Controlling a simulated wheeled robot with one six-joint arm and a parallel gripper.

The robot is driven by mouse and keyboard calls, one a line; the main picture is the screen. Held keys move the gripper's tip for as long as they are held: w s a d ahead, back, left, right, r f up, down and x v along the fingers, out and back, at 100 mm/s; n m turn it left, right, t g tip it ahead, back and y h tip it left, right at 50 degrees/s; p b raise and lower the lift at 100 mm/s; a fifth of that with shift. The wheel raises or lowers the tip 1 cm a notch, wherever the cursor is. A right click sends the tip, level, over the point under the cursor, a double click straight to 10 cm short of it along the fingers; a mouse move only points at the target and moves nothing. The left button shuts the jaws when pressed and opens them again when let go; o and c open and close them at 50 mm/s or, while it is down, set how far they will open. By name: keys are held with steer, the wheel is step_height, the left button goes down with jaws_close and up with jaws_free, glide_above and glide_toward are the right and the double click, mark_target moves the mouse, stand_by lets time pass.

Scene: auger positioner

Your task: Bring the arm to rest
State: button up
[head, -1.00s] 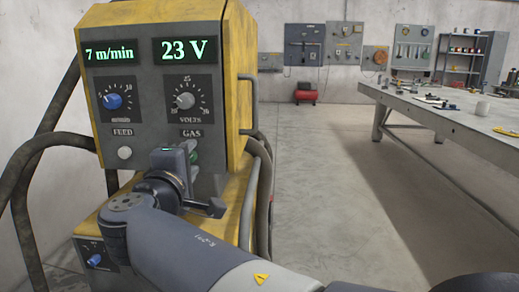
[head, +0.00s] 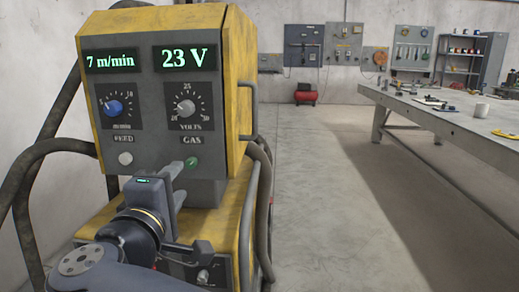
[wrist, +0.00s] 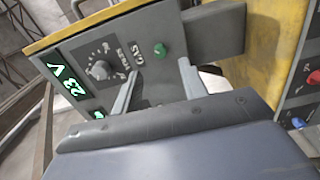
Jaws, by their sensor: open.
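My gripper (head: 179,168) is in front of the yellow and grey welding machine (head: 236,85), below its dials. In the wrist view its two fingers (wrist: 157,84) are spread apart with nothing between them. The green GAS button (head: 191,162) shows just beyond the fingertips in the head view. In the wrist view the button (wrist: 161,50) lies ahead, between the finger lines, and the fingers look clear of it. My arm reaches in from the bottom left of the head view.
The displays (head: 185,58) read 7 m/min and 23 V. A long workbench (head: 450,115) with small items stands at the right. The floor (head: 320,190) between is clear.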

mark_target(190, 164)
steer(key=w, duration=0.8)
steer(key=shift+d+r+b, duration=0.2)
steer(key=shift+d+b, duration=0.1)
steer(key=shift+b, duration=0.1)
steer(key=shift+s+r+n+p, duration=0.1)
steer(key=shift+s+n+p, duration=0.05)
steer(key=shift+n+p, duration=0.75)
steer(key=n+p, duration=0.2)
steer(key=p, duration=0.2)
steer(key=shift+n, duration=0.3)
steer(key=n+p, duration=0.5)
steer(key=p, duration=0.2)
steer(key=shift+p, duration=0.35)
steer(key=n+p, duration=0.6)
steer(key=p, duration=0.4)
steer(key=shift+a+n, duration=0.1)
steer(key=shift+n, duration=0.2)
steer(key=shift+n+p, duration=0.9)
steer(key=shift+p, duration=0.15)
